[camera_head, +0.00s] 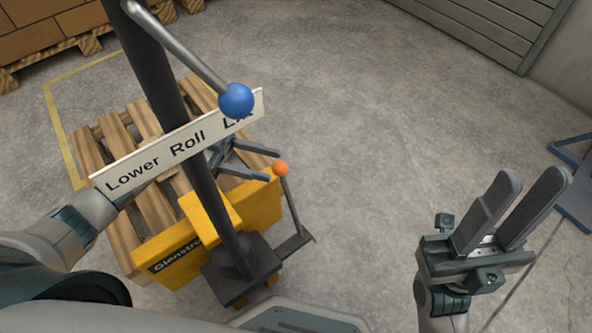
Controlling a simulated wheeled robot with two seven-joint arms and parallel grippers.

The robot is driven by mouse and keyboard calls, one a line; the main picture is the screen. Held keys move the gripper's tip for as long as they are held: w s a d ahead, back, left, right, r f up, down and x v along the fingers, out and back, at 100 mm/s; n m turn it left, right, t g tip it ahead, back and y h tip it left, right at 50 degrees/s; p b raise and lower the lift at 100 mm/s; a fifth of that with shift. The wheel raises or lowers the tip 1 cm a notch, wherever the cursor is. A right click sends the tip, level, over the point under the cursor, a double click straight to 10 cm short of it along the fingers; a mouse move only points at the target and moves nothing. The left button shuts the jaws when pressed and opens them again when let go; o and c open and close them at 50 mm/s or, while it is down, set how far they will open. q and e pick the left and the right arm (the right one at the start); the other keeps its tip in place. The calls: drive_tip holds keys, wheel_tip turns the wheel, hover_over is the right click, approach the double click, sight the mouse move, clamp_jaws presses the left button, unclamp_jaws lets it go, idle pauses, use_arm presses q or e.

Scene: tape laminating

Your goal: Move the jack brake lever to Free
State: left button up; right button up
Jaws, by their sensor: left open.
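The yellow jack (262,206) stands with a dark upright column (203,170). A thin lever with an orange ball (280,168) rises from a dark plate at its right side and leans slightly left. I cannot tell for sure that this is the brake lever; no Free mark is readable. My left gripper (271,165) is open, its two fingers pointing right at the orange ball, with the ball at or just beyond the fingertips. Contact cannot be told. Its wrist is partly hidden behind the sign and column. My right gripper (532,180) is open and empty, far to the right.
A sign reading "Lower Roll" and a partly covered last word (150,165) crosses the column. A second lever with a blue ball (236,100) hangs above my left gripper. A wooden pallet (118,140) lies behind the jack. The floor between the grippers is clear. A blue frame (574,190) stands far right.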

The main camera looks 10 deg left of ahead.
use_arm(q)
drive_tip(key=d, duration=0.8)
drive_tip(key=shift+s+d+b, duration=0.2)
drive_tip(key=shift+d+b, duration=0.05)
drive_tip(key=shift+b, duration=0.2)
clamp_jaws()
